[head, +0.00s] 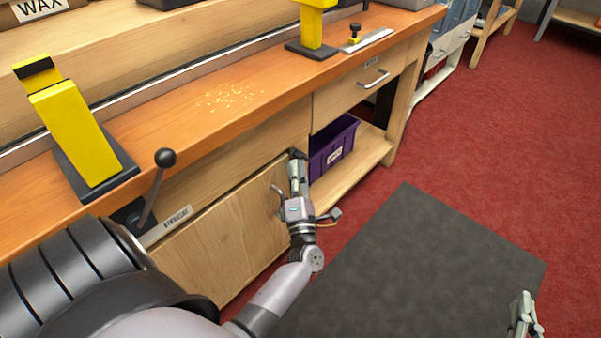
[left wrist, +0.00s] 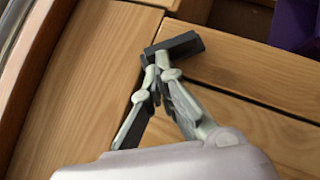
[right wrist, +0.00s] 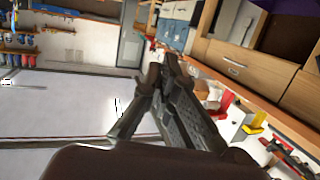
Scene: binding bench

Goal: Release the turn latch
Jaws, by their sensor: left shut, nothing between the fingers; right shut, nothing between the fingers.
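A wooden cupboard door (head: 225,225) is below the orange bench top, and it looks closed. A small dark turn latch (head: 297,153) sits at its upper right corner, mostly hidden behind my left gripper (head: 296,168). In the left wrist view the latch (left wrist: 182,45) is a short dark bar on pale wood near a panel seam. My left gripper (left wrist: 150,62) is shut and empty, its fingertips at one end of the bar. I cannot tell whether they touch it. My right gripper (head: 523,302) is shut and empty, far from the door at the lower right.
A purple bin (head: 333,147) stands on the open shelf right of the door. A lever with a black knob (head: 165,158) juts out at the bench's left front. A drawer (head: 368,80) is above the shelf. The grey floor mat (head: 420,265) is clear.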

